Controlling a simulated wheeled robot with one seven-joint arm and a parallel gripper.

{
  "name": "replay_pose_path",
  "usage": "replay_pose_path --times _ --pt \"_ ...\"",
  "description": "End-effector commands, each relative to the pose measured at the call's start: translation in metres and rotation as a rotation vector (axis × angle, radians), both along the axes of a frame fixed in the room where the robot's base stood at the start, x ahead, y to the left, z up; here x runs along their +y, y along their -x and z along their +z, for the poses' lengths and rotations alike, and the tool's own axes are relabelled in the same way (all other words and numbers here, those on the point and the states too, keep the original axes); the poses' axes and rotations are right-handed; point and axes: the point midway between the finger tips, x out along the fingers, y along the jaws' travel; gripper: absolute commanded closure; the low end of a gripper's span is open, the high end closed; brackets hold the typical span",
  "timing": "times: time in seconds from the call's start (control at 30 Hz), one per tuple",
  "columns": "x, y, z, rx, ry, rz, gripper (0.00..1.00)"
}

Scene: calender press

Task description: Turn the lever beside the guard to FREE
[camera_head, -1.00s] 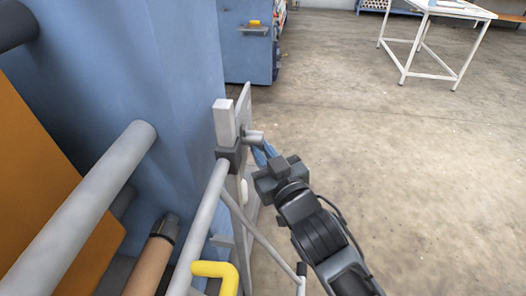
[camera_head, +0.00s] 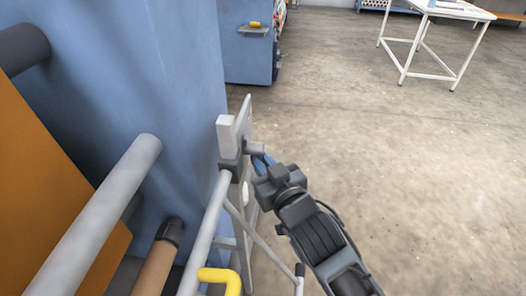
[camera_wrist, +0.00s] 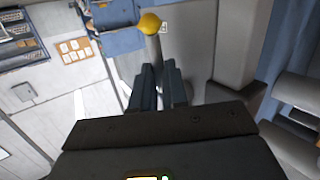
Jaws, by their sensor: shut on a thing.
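My gripper (camera_head: 261,160), with blue fingers, is shut at a short grey lever (camera_head: 249,146) on the right side of a pale grey upright plate (camera_head: 228,137). The fingers cover part of the lever, and its exact angle is hard to tell. In the wrist view my gripper (camera_wrist: 158,66) shows two dark fingers close together in front of a grey surface. A yellow round knob (camera_wrist: 149,23) shows beyond the fingertips, beside a small label (camera_wrist: 163,28) too small to read. I cannot make out a FREE mark.
A grey rail (camera_head: 205,238) and a yellow bent bar (camera_head: 221,277) lie left of my arm. A large blue machine body (camera_head: 190,70) stands behind the rail. A white table (camera_head: 430,70) stands far off at the top right. The concrete floor on the right is clear.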

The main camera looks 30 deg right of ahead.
Motion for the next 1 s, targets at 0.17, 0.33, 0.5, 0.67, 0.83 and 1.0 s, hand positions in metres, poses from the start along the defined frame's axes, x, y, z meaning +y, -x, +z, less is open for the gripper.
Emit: replay_pose_path --times 0.17,0.33,0.5,0.67,0.83,1.0 --pt "0.0008 0.0019 0.0068 0.062 -0.043 -0.001 1.00" --pt "0.0016 0.0030 0.0037 0.091 -0.066 -0.001 1.00" --pt "0.0019 0.0033 0.0015 0.096 -0.071 0.000 1.00" --pt "0.0020 0.0034 0.0015 0.096 -0.071 0.000 1.00" --pt "0.0022 0.0034 0.0014 0.096 -0.070 0.000 0.76" --pt "0.0022 0.0035 0.0014 0.095 -0.069 0.000 0.76"
